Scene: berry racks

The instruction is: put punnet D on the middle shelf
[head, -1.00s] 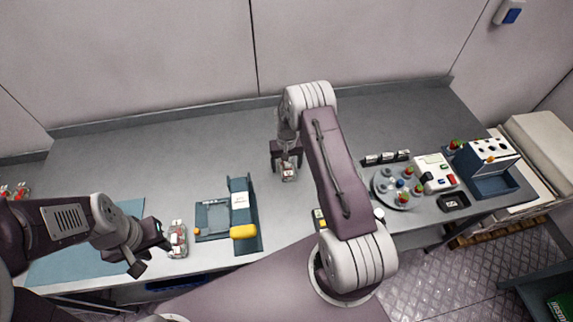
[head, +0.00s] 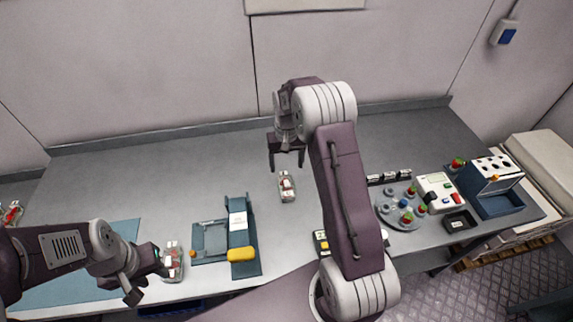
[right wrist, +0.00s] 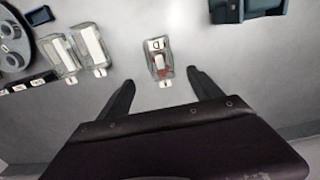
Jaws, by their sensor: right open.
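Punnet D (head: 287,187) is a small clear box with red berries and a white label, lying on the grey bench. In the right wrist view, its label reads D (right wrist: 159,58). My right gripper (head: 287,166) is open and empty, on the wall side of the punnet. In the right wrist view, the right fingers (right wrist: 161,78) are spread, with the punnet just beyond their tips and apart from them. My left gripper (head: 148,278) looks open beside another clear punnet (head: 172,263); contact is unclear. I cannot identify a middle shelf.
A blue tray stand (head: 240,210) with a yellow handle stands left of punnet D. Two clear boxes (right wrist: 90,46) show in the right wrist view. A round plate (head: 402,213), white device (head: 437,192) and blue box (head: 492,190) stand on the right. The bench behind is clear.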

